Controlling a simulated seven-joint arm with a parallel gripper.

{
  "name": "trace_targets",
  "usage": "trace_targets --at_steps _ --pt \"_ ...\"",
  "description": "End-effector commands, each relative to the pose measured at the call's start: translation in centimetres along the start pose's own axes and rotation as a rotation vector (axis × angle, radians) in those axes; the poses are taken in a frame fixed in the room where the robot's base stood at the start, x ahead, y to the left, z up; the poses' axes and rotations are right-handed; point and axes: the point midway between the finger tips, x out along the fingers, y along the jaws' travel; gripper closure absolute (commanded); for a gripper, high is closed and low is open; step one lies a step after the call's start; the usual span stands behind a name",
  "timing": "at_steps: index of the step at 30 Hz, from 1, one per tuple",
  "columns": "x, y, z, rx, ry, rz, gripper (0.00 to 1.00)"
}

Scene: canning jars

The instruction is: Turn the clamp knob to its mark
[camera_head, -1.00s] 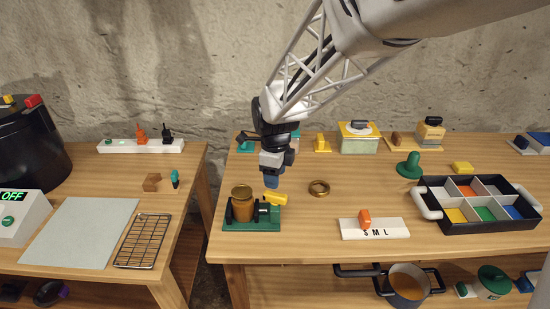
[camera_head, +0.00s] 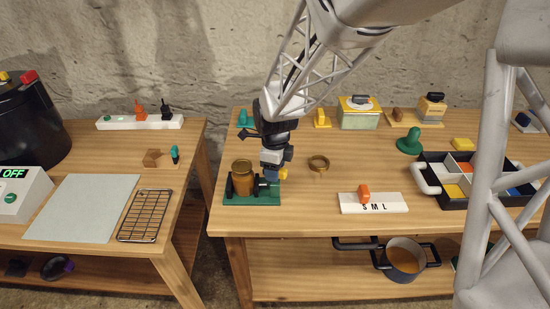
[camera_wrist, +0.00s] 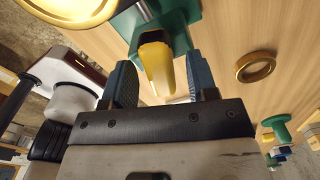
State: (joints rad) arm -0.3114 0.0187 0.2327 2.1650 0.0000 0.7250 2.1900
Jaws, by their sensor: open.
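The clamp knob (camera_wrist: 158,68) is a yellow lever with a dark end, on the green clamp (camera_wrist: 182,22). In the head view the knob (camera_head: 284,174) shows only in part beside my fingers, and the clamp's green base (camera_head: 250,200) sits at the table's left front. An amber jar with a gold lid (camera_head: 242,177) stands in the clamp. My gripper (camera_wrist: 160,62) is open, with one blue finger on each side of the knob; it also shows in the head view (camera_head: 272,173). I cannot tell whether the fingers touch the knob. I cannot make out the mark.
A brass ring (camera_head: 319,163) lies right of the clamp, and it shows in the wrist view (camera_wrist: 256,67). A white S M L board (camera_head: 374,203) with an orange slider stands farther right. The table between them is bare. The jar's gold lid (camera_wrist: 75,8) is close to my gripper.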

Motion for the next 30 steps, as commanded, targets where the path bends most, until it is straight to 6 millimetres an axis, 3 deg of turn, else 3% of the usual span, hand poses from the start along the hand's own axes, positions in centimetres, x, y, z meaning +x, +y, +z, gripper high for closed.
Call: trace_targets --at_steps 12,22,30 --pt "0.6 0.01 0.0 0.0 0.0 0.0 0.47" --pt "0.58 0.01 -0.01 0.0 0.0 0.0 0.96" --pt "0.58 0.03 -0.02 -0.017 0.0 0.0 0.96"
